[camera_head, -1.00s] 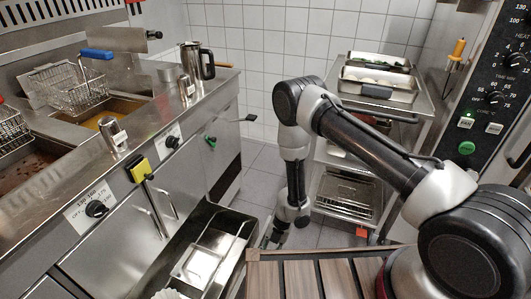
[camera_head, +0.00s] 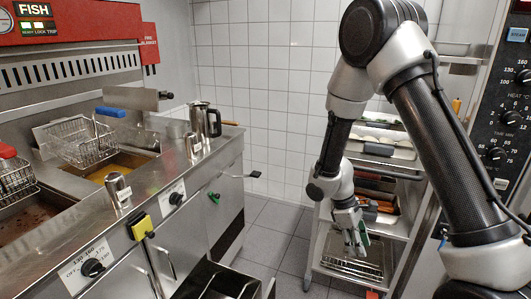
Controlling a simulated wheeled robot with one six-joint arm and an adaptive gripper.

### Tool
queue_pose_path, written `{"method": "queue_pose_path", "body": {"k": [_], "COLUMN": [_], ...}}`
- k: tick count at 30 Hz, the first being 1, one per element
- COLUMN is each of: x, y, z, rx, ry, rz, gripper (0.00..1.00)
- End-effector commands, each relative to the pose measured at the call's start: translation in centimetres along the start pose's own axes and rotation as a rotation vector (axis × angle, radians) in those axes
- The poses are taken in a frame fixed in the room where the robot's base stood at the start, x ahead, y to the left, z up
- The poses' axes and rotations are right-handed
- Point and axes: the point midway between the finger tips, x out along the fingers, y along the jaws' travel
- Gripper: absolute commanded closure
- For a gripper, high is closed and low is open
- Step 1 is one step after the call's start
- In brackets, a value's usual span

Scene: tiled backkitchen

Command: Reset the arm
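My arm reaches up from the lower right, bends at a high elbow near the top and hangs down in front of the tray rack. My gripper (camera_head: 357,243) hangs at its end, pointing down, before the rack's lower levels. It is small in the view and I cannot tell whether its fingers are apart. I see nothing clearly held in it.
The steel rack (camera_head: 404,228) with loaded trays stands behind my gripper. A fryer counter with wire baskets (camera_head: 88,145) and a steel jug (camera_head: 205,119) runs along the left. An oven panel (camera_head: 505,110) is at right. Tiled floor (camera_head: 272,226) lies clear between.

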Motion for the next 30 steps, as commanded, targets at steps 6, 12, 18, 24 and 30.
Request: {"method": "queue_pose_path", "body": {"k": [6, 12, 18, 24, 30], "x": [-8.7, -14.0, -17.7, -20.8, -23.0], "y": [-1.6, -5.0, -8.3, -9.7, -10.0], "z": [9.5, 16.6, 21.9, 26.0, 28.8], "rx": [0.379, 0.637, 0.812, 0.928, 0.993], "ry": [0.061, 0.172, 0.354, 0.58, 0.716], "rz": [-0.069, -0.146, -0.186, -0.13, -0.059], "gripper": [0.66, 0.66, 0.66, 0.66, 0.66]}}
